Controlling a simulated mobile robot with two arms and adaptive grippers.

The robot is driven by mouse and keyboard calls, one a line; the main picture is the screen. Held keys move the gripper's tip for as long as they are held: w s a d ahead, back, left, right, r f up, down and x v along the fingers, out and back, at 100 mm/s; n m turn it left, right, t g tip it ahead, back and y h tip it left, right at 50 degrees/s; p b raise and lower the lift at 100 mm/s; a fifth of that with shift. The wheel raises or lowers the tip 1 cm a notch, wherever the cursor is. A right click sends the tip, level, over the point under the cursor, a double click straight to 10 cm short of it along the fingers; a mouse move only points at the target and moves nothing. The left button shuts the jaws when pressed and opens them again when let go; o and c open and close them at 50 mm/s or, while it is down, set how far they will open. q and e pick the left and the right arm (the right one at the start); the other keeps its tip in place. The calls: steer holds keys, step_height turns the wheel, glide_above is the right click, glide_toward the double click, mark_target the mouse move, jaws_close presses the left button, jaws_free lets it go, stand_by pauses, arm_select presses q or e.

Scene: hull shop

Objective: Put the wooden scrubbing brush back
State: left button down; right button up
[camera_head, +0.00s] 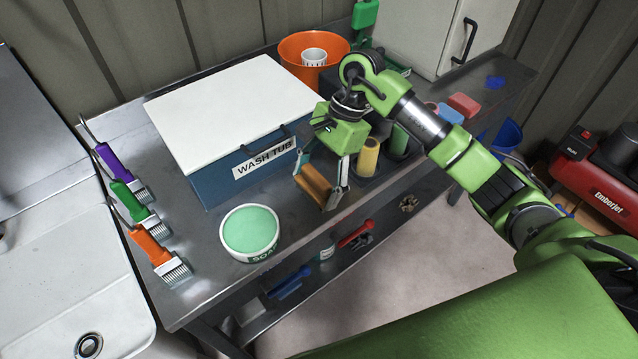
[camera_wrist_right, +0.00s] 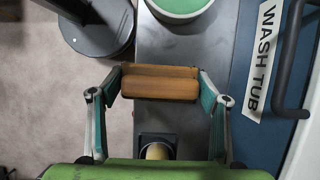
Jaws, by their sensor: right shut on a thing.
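My right gripper (camera_head: 326,186) is shut on the wooden scrubbing brush (camera_head: 314,184), a plain brown block. It is in front of the right end of the blue wash tub (camera_head: 215,185), over the metal bench (camera_head: 192,232). In the right wrist view the brush (camera_wrist_right: 160,82) lies crosswise between the two fingertips of the gripper (camera_wrist_right: 161,88). Its bristles are not visible. I cannot tell whether the brush touches the bench. The tub's white lid (camera_head: 230,108) is down. My left gripper is not in view.
A green soap tub (camera_head: 250,230) stands left of the brush. Dark holders with a yellow roll (camera_head: 368,156) stand just right of it. Brushes with purple, green and orange handles (camera_head: 150,246) lie at the left. An orange bucket (camera_head: 296,48) stands behind. Bare bench surrounds the soap tub.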

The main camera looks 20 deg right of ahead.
mark_target(319, 192)
steer(key=shift+w+d+f, duration=0.2)
steer(key=shift+w+f, duration=0.2)
steer(key=shift+f, duration=0.15)
step_height(319, 192, down, 3)
steer(key=shift+w+d+r+p, duration=0.1)
steer(key=shift+d+p, duration=0.05)
steer(key=shift+p, duration=1.1)
steer(key=shift+f, duration=0.35)
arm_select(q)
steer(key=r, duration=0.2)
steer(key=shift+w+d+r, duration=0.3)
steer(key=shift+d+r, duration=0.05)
arm_select(e)
steer(key=shift+f+b, duration=0.2)
steer(key=shift+b, duration=0.1)
steer(key=o, duration=1)
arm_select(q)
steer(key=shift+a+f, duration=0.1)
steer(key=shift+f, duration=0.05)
arm_select(e)
steer(key=shift+r, duration=0.1)
